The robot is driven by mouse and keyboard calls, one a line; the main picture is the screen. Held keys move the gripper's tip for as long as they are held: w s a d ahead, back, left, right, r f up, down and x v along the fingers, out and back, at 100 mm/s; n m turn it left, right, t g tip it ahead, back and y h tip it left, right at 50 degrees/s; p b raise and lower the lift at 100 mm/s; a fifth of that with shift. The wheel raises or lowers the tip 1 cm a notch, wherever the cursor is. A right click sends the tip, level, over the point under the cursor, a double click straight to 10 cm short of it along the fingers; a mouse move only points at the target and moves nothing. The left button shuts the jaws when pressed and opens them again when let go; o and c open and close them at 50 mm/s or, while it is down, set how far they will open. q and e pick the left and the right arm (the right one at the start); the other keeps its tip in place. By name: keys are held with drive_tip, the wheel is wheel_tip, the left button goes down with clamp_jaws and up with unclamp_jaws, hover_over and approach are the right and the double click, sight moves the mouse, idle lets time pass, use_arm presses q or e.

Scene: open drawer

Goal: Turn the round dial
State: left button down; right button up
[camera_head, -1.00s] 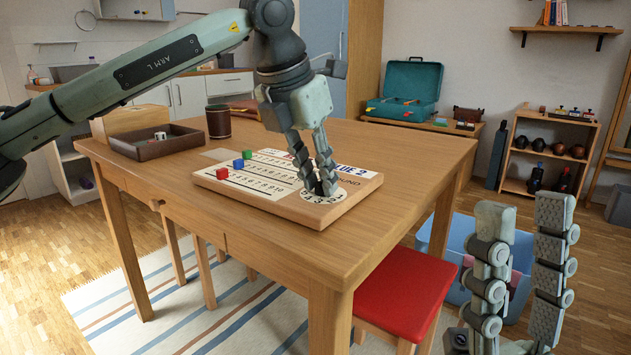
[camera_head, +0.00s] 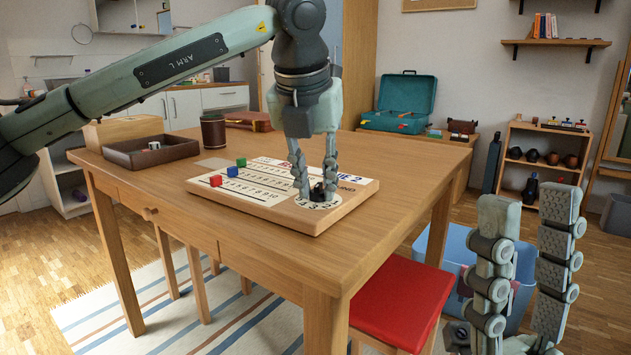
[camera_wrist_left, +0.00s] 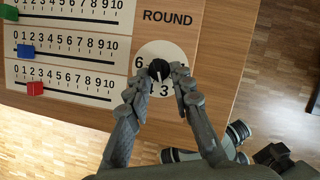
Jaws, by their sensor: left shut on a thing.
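The round dial has a black knob (camera_wrist_left: 158,69) on a white numbered disc (camera_wrist_left: 176,52) at the corner of a wooden score board (camera_head: 250,212). In the left wrist view the knob's white pointer line points down, near the 3. In the head view the knob (camera_head: 317,191) is partly hidden by my fingers. My left gripper (camera_wrist_left: 157,77) is shut on the knob, one finger on each side; it also shows in the head view (camera_head: 315,194). My right gripper (camera_head: 522,215) is empty, its fingers apart, right of the table.
The board has red (camera_head: 216,181), blue (camera_head: 232,172) and green (camera_head: 241,163) sliders left of my left gripper. A brown tray (camera_head: 150,152) and a dark cup (camera_head: 213,131) stand farther back. A red stool (camera_head: 405,300) is below the table's right side.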

use_arm(q)
drive_tip(key=c, duration=1.3)
unclamp_jaws()
drive_tip(key=shift+c, duration=0.2)
drive_tip(key=v, duration=1.2)
